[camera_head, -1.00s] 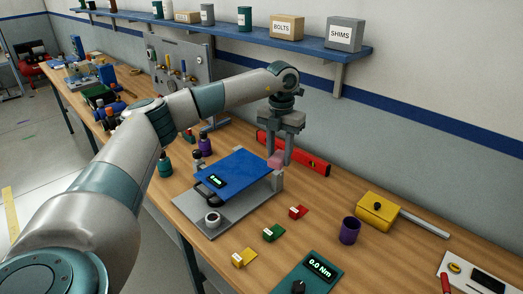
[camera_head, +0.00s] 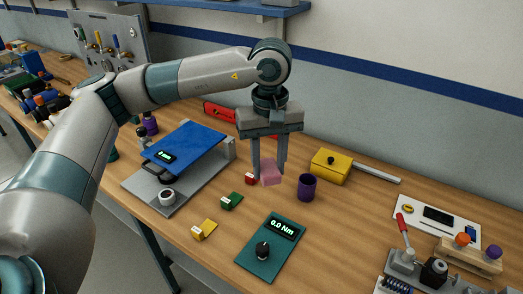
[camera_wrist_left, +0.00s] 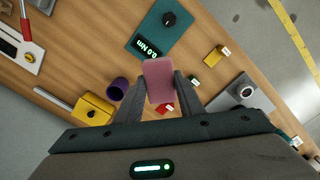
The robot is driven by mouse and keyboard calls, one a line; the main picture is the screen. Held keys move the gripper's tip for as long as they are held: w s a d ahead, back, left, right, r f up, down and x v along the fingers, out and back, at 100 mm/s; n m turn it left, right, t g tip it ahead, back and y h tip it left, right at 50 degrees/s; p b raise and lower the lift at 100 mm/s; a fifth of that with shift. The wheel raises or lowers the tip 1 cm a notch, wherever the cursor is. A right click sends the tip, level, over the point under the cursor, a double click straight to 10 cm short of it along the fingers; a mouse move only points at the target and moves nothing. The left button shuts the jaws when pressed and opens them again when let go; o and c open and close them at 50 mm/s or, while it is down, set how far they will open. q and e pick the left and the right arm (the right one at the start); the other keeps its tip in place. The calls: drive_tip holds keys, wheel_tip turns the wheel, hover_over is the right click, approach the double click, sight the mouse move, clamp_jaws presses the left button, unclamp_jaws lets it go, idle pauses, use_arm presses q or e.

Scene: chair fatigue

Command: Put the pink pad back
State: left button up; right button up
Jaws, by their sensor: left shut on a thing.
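My left gripper (camera_head: 269,172) is shut on the pink pad (camera_head: 270,174) and holds it above the bench. In the left wrist view the pink pad (camera_wrist_left: 159,82) sits between the two fingers. Below and around it are a red block (camera_head: 250,179), a green block (camera_head: 231,201), a yellow block (camera_head: 204,230) and a purple cup (camera_head: 307,187). The red block is partly hidden behind the gripper and pad. The right gripper is not in view.
A grey fixture with a blue plate (camera_head: 188,145) stands to the left. A teal torque display (camera_head: 271,248) reading 0.0 Nm lies in front. A yellow box (camera_head: 331,167) with a grey bar is to the right. Tools and a white board (camera_head: 436,222) lie farther right.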

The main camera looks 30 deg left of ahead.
sight(268, 186)
use_arm(q)
drive_tip(key=shift+s+d+f+m+b, duration=0.15)
drive_tip(key=shift+s+d+m, duration=0.3)
drive_tip(key=shift+s+m, duration=0.7)
drive_tip(key=shift+s+d+f+m+b, duration=0.15)
drive_tip(key=shift+s+d+m, duration=0.4)
drive_tip(key=shift+m, duration=1.1)
drive_tip(key=shift+s+d+m+b, duration=0.15)
drive_tip(key=shift+s+d+m, duration=0.15)
drive_tip(key=shift+s+m, duration=0.9)
drive_tip(key=shift+w, duration=0.2)
drive_tip(key=shift+a, duration=0.1)
